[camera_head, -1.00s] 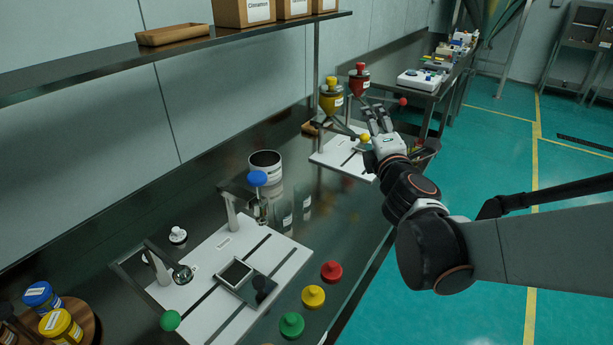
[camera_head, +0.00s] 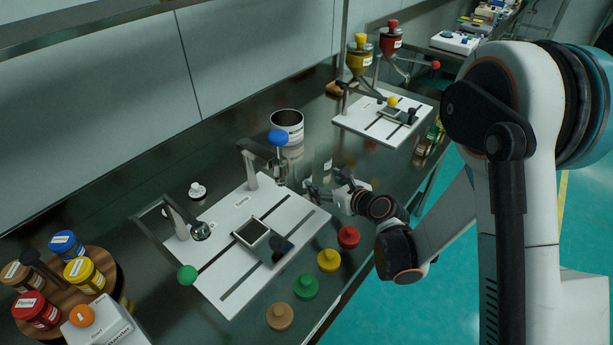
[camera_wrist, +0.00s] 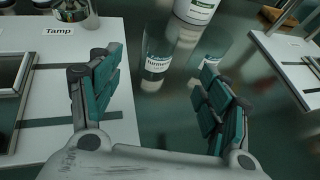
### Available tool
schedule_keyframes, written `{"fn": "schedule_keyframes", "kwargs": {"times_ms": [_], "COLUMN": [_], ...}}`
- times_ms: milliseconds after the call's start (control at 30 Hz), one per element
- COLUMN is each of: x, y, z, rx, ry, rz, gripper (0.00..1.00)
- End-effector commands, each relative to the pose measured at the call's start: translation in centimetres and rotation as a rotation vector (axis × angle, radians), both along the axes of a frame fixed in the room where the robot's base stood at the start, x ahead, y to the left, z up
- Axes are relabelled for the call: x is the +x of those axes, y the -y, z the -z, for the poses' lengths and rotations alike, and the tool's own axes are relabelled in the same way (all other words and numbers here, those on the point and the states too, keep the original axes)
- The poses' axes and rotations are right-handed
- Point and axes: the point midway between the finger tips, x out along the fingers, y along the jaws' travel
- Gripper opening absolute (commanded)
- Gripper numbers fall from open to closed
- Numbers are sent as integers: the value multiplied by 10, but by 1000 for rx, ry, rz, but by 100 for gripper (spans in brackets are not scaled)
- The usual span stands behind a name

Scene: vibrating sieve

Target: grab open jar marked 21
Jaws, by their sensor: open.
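My gripper (camera_head: 326,192) is open and empty at the right edge of the near white board. In the wrist view my gripper (camera_wrist: 158,82) has its two fingers spread, with a clear glass jar (camera_wrist: 157,62) standing beyond and between the fingertips. The jar has a white label that seems to read "Turmeric". A second clear jar (camera_wrist: 210,48) stands to its right, partly behind the right finger. I cannot read the number 21 on either jar. In the head view the jars are faint and partly hidden by my gripper.
A white canister (camera_head: 287,128) stands behind the jars. The near white board (camera_head: 215,215) carries a blue-knobbed press (camera_head: 277,138) and a square frame (camera_head: 250,232). Red (camera_head: 348,237), yellow (camera_head: 329,260) and green (camera_head: 306,286) knobbed pieces line the front edge.

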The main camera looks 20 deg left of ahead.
Motion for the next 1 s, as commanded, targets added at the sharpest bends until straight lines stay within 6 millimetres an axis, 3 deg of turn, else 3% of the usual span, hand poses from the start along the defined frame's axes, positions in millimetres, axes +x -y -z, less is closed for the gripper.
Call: {"fn": "schedule_keyframes", "kwargs": {"times_ms": [500, 767, 1000], "x": [42, 52, 71], "y": [-48, -61, -86], "z": [26, 32, 46], "rx": [3, 4, 4], "ry": [-1, 0, 0], "rz": [2, 2, 2], "gripper": [71, 71, 71]}}
